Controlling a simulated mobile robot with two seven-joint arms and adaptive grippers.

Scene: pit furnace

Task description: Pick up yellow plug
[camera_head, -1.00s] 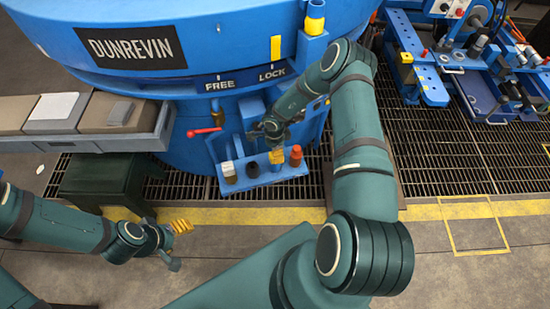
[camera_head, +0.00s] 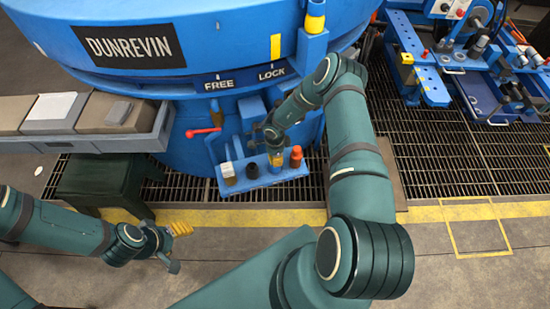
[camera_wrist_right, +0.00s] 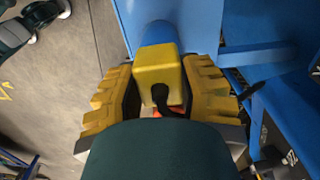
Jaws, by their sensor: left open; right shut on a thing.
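The yellow plug (camera_wrist_right: 158,65) is a yellow block with a dark cable in the right wrist view, between the ribbed yellow fingers of my right gripper (camera_wrist_right: 158,95). A blue cylinder adjoins its far side. In the head view the plug (camera_head: 276,160) shows at the blue shelf (camera_head: 262,181), partly hidden by my right gripper (camera_head: 273,148), which is shut on it from above. I cannot tell whether the plug is clear of its place. My left gripper (camera_head: 178,236) is open and empty over the floor at the lower left.
On the shelf stand a white-topped plug (camera_head: 228,172), a black plug (camera_head: 252,171) and a red plug (camera_head: 296,157), close to the yellow one. A red handle (camera_head: 203,132) sticks out at the left. The large blue furnace body (camera_head: 190,90) rises behind.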

